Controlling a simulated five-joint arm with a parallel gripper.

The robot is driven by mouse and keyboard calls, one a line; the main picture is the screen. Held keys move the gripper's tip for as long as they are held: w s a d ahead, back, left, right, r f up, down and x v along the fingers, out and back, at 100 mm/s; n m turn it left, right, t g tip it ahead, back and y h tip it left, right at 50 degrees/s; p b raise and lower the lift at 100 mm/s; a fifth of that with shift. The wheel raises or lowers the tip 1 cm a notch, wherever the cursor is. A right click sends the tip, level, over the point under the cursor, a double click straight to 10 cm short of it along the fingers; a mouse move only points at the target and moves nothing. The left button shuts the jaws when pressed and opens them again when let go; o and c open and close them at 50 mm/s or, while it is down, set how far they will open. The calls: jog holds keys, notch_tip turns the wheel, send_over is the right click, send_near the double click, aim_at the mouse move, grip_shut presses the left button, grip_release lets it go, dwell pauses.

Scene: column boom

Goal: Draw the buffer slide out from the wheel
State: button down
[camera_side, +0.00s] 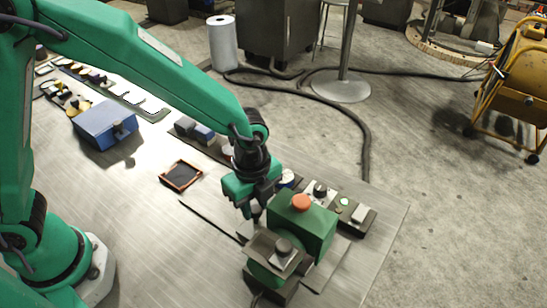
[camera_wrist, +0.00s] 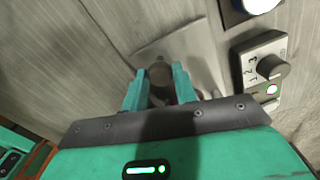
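A green machine (camera_side: 307,228) with an orange button on top stands at the front right of the bench. A grey plate with a dark round knob (camera_side: 284,246) is on its near side. My gripper (camera_side: 251,212) points down just behind and left of the machine. In the wrist view my gripper (camera_wrist: 158,88) shows two teal fingers apart. A dark round post (camera_wrist: 158,72) shows between their tips, above a pale plate (camera_wrist: 196,50). I cannot tell whether the fingers touch the post, or whether it belongs to the slide. The wheel is not clearly visible.
A control strip with a rotary knob (camera_side: 320,189) runs close behind the machine; its numbered dial (camera_wrist: 270,67) is right of my fingers. A blue box (camera_side: 105,125) and a small orange-rimmed tray (camera_side: 181,175) are farther left. The bench between is mostly clear.

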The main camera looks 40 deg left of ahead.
jog(key=a, duration=1.4)
jog(key=shift+w+a, duration=0.1)
jog(key=shift+a, duration=0.2)
jog(key=c, duration=1.1)
grip_release()
jog(key=shift+d+r, duration=0.1)
jog(key=shift+r, duration=0.05)
notch_tip(320, 180, up, 8)
jog(key=shift+f, duration=0.2)
